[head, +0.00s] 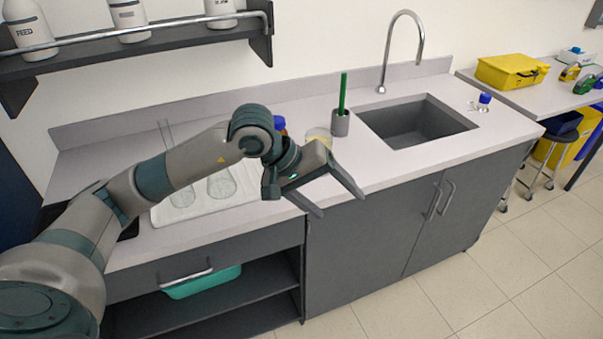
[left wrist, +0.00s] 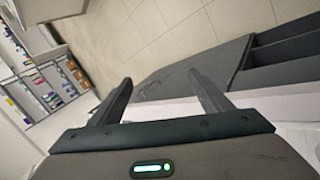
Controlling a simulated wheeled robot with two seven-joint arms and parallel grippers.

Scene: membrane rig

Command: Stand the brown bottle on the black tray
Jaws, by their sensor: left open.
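The brown bottle (head: 283,132) is mostly hidden behind my left wrist in the head view. Only its blue cap and a bit of brown show. The black tray (head: 130,229) lies at the left end of the counter, largely hidden by my left arm. My left gripper (head: 343,206) is open and empty, out in front of the counter's front edge, nearer than the bottle. In the left wrist view its two fingers (left wrist: 160,98) stand apart with nothing between them. My right gripper is not in view.
A white tray (head: 215,207) with glass flasks (head: 221,183) lies right of the black tray. A grey cup with a green-handled brush (head: 341,120) and a pale yellow-topped container (head: 318,135) stand near the bottle. The sink (head: 415,122) is to the right; a shelf (head: 130,45) overhangs at left.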

